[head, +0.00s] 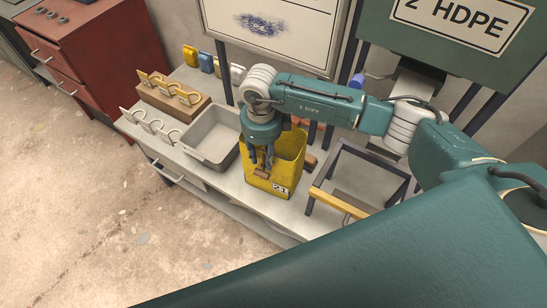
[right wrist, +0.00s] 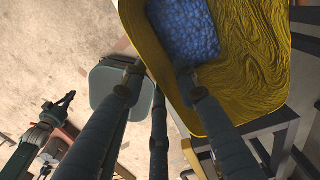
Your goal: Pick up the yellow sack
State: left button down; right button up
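In the right wrist view the sack (right wrist: 255,60) holds blue granules (right wrist: 186,32). My right gripper (head: 261,166) points down at the sack's front left side. In the right wrist view its fingers (right wrist: 160,70) are spread apart, with the sack's near rim between their tips; whether they touch the wall is unclear. A teal gripper with dark fingers, likely my left one (right wrist: 58,106), shows small at lower left; its opening is too small to judge.
A grey tray (head: 190,152) stands left of the sack. A wooden block with hooks (head: 172,96) and white hooks (head: 152,124) lie further left. A dark open frame (head: 355,208) stands right. A red cabinet (head: 95,55) is at upper left; the left floor is clear.

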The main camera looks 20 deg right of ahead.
jog(key=shift+f+b, duration=0.2)
jog(key=shift+b, duration=0.15)
dwell(0.5)
grip_shut()
